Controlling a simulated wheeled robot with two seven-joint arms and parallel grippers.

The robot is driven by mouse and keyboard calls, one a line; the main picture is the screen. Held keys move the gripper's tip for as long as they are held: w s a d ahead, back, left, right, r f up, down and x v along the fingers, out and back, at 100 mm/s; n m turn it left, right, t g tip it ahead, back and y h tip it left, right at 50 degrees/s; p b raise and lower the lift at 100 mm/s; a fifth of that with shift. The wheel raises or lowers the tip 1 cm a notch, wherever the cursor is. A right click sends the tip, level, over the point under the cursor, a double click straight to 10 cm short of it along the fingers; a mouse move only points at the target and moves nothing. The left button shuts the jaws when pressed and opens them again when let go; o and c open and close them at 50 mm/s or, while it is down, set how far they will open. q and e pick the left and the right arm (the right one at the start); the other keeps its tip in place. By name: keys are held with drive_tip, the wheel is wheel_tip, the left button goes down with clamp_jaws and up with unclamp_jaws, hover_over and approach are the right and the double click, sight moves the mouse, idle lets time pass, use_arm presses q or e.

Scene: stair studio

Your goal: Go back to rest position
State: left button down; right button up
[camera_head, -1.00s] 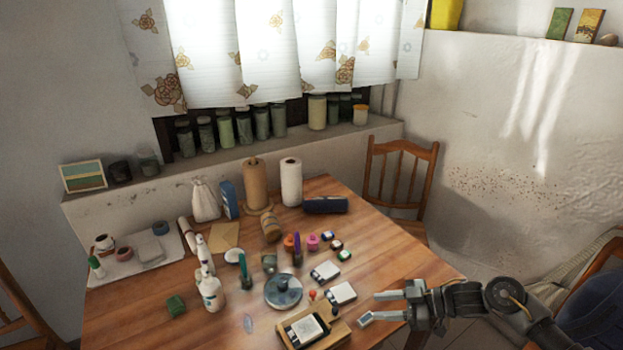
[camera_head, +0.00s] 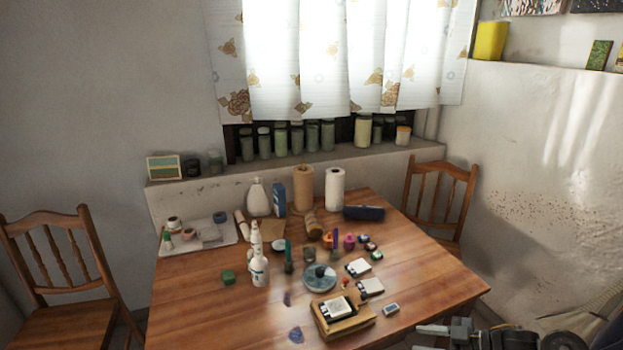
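My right gripper (camera_head: 428,338) is at the bottom edge right of centre, off the table's front right side. Its two fingers point left and stand apart with nothing seen between them; the lower finger is partly cut off by the picture edge. My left gripper is not in view. A small grey-white item (camera_head: 391,309) lies on the wooden table (camera_head: 200,300) to the left of and beyond the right gripper, apart from it.
The table holds a wooden box (camera_head: 343,326), a round grey-green disc (camera_head: 320,278), white bottles (camera_head: 259,270), paper rolls (camera_head: 335,190) and several small items. Chairs stand left (camera_head: 60,290) and right (camera_head: 440,200). The table's front left is mostly clear.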

drive_tip(key=w+d+f+m+t+h, duration=0.45)
drive_tip(key=w+d+f, duration=0.25)
drive_tip(key=d+f, duration=0.3)
drive_tip(key=s+d+f+m+g+h, duration=0.1)
drive_tip(key=s+f+h, duration=0.1)
drive_tip(key=s+f, duration=0.35)
drive_tip(key=s+d+f+m+g+h, duration=0.1)
drive_tip(key=s+f+h, duration=0.1)
drive_tip(key=f, duration=0.7)
drive_tip(key=s+d+f+m+h, duration=0.2)
drive_tip(key=s+f, duration=0.1)
drive_tip(key=f, duration=0.4)
drive_tip(key=s+a+f+m+g+h, duration=0.1)
drive_tip(key=s+a+f+g, duration=0.1)
drive_tip(key=s+f, duration=0.7)
drive_tip(key=s+a+f+m+g+h, duration=0.1)
drive_tip(key=s+a+f+g, duration=0.3)
drive_tip(key=s, duration=1)
drive_tip(key=s+a+f+g, duration=0.1)
drive_tip(key=s+a, duration=0.3)
drive_tip(key=s, duration=0.5)
drive_tip(key=s+a+f, duration=0.3)
drive_tip(key=s, duration=0.6)
drive_tip(key=shift+s+a+f+m+g+y, duration=0.2)
drive_tip(key=shift+a+f+m+g+y, duration=0.15)
drive_tip(key=shift+a+m, duration=0.1)
